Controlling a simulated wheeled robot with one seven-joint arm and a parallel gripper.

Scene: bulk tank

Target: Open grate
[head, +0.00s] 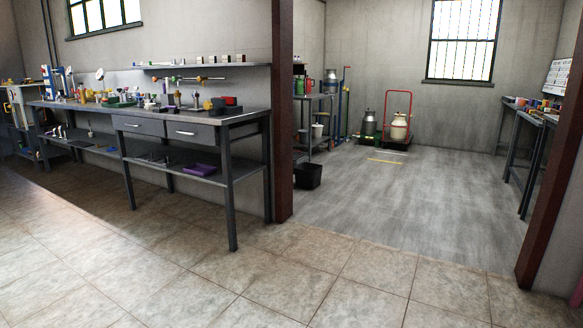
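I cannot make out a grate for certain in the head view. A thin yellow strip (385,161) lies on the grey floor of the far room, too small to tell what it is. The window (462,40) on the far wall has upright bars. My gripper is not in view.
A long workbench (190,127) with drawers and several tools stands along the left wall. A brown post (282,115) and another post (551,150) frame the opening. A black bin (308,176) stands by the left post. A red-handled cart (397,125) stands at the back. Tiled floor (230,285) is clear.

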